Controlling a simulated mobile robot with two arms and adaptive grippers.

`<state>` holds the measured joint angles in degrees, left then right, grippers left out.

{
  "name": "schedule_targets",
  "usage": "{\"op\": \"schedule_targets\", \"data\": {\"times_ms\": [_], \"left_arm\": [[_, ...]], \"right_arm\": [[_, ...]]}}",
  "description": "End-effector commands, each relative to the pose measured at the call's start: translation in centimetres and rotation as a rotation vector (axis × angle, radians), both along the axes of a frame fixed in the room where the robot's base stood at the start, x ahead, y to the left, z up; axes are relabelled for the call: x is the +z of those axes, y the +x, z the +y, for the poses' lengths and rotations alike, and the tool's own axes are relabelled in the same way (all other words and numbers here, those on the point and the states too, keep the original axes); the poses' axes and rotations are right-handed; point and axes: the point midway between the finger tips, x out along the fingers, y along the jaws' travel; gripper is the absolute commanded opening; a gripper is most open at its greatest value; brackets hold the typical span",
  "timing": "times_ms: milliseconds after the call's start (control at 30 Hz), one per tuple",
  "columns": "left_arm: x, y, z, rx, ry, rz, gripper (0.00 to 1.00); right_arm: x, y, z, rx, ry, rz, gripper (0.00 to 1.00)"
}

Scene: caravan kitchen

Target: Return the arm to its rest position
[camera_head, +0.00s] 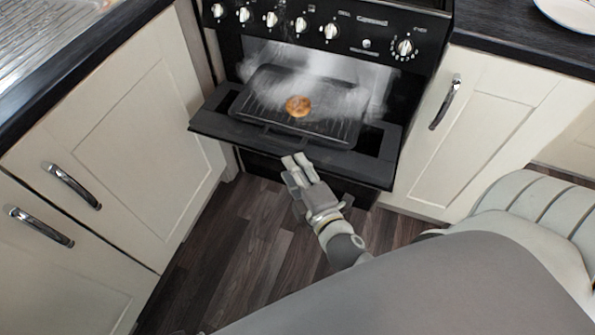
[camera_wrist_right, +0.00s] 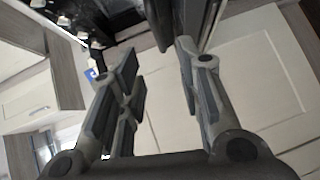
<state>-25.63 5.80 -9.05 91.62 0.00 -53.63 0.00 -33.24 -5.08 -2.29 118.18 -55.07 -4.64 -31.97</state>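My right gripper (camera_head: 298,168) is in front of the open oven door, near its lower front edge in the picture. In the right wrist view its two fingers (camera_wrist_right: 160,75) stand apart with nothing between them. My right arm reaches it from the lower right. I cannot tell whether the gripper touches the door. My left gripper is not in view.
The oven door (camera_head: 222,128) is folded down. A dark ridged tray (camera_head: 335,127) with a round golden-brown food item (camera_head: 298,106) sits at the oven, amid steam. Cream cabinets (camera_head: 135,125) stand on both sides. Wood floor (camera_head: 235,235) is free to the left.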

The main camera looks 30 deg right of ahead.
Motion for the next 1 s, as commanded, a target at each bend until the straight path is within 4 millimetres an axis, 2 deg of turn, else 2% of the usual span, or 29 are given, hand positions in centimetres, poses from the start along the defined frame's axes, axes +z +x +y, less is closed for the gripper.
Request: {"op": "schedule_targets", "data": {"times_ms": [167,667,767,867,967,1000], "left_arm": [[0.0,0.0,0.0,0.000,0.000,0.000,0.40],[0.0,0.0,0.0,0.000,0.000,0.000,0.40],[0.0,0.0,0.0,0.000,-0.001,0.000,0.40],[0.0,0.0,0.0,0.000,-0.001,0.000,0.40],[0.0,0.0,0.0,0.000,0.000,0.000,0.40],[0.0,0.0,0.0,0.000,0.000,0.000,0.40]], "right_arm": [[0.1,-0.8,0.0,-0.001,-0.002,0.001,0.33],[0.1,-0.8,0.0,0.000,-0.002,0.000,0.33],[-0.6,-0.8,-0.1,-0.011,0.026,0.017,0.33],[-3.7,-1.0,-0.6,-0.061,0.140,0.095,0.33],[-9.5,-2.1,-1.2,-0.165,0.346,0.247,0.33],[-12.2,-2.9,-1.3,-0.219,0.435,0.324,0.33]]}}
